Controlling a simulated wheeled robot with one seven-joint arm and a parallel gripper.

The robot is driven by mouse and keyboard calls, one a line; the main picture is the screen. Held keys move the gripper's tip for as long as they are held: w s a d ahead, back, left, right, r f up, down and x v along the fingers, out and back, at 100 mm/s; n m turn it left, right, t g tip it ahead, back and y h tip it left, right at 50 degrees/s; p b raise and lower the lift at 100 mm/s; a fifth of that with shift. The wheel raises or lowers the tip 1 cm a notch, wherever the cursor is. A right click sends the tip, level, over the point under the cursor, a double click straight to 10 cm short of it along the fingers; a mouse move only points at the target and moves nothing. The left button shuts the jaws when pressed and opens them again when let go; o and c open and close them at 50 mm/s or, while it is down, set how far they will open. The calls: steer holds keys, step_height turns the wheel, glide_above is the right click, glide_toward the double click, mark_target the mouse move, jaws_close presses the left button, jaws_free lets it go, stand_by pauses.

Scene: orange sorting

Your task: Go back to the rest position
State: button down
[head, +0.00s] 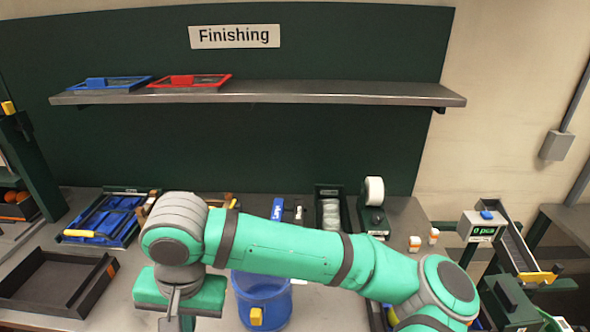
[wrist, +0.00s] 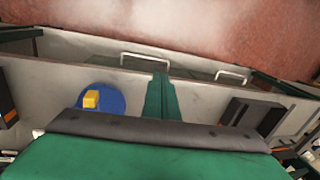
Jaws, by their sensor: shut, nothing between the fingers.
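My teal arm reaches across the front of the bench in the head view, bending down at the left. My gripper (head: 173,312) hangs from the wrist there, its lower end near or past the bottom edge of the picture. In the wrist view my gripper (wrist: 160,92) shows as a narrow green piece beyond the broad green hand, shut with nothing held. It is over the bench front, apart from the blue bin.
A blue bin (head: 262,300) with a yellow tab stands right of my gripper, partly behind my arm. An empty dark tray (head: 40,308) lies at left. Blue tools fill a case (head: 128,240). A shelf (head: 330,97) spans the back. Drawer handles (wrist: 145,61) show in the wrist view.

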steer(key=a+r+n+y, duration=0.2)
steer(key=a+r+y, duration=0.2)
steer(key=a+y, duration=0.75)
steer(key=w+a+r+m+t+y, duration=0.3)
steer(key=w+r+t+y, duration=0.1)
steer(key=w+t, duration=0.2)
steer(key=w+d+f+m+t+h, duration=0.3)
steer(key=w+d+f+m+t, duration=0.1)
steer(key=d+f+m+t, duration=0.35)
steer(key=s+d+f+m+t+h, duration=0.1)
steer(key=s+d+f+t+h, duration=0.35)
steer(key=d+f+h, duration=0.6)
steer(key=s+d+f+n+g+h, duration=0.1)
steer(key=s+d+f+n+h, duration=0.15)
steer(key=s+d+f, duration=0.75)
steer(key=s+d+f+n+h, duration=0.1)
steer(key=s+d+n, duration=0.2)
steer(key=s, duration=0.5)
steer(key=s+d+f+n+g+h, duration=0.1)
steer(key=s+d+f+n, duration=0.1)
steer(key=s, duration=0.6)
steer(key=shift+s+d+f+n+g, duration=0.3)
steer(key=shift+d+n, duration=0.2)
steer(key=shift+n, duration=0.3)
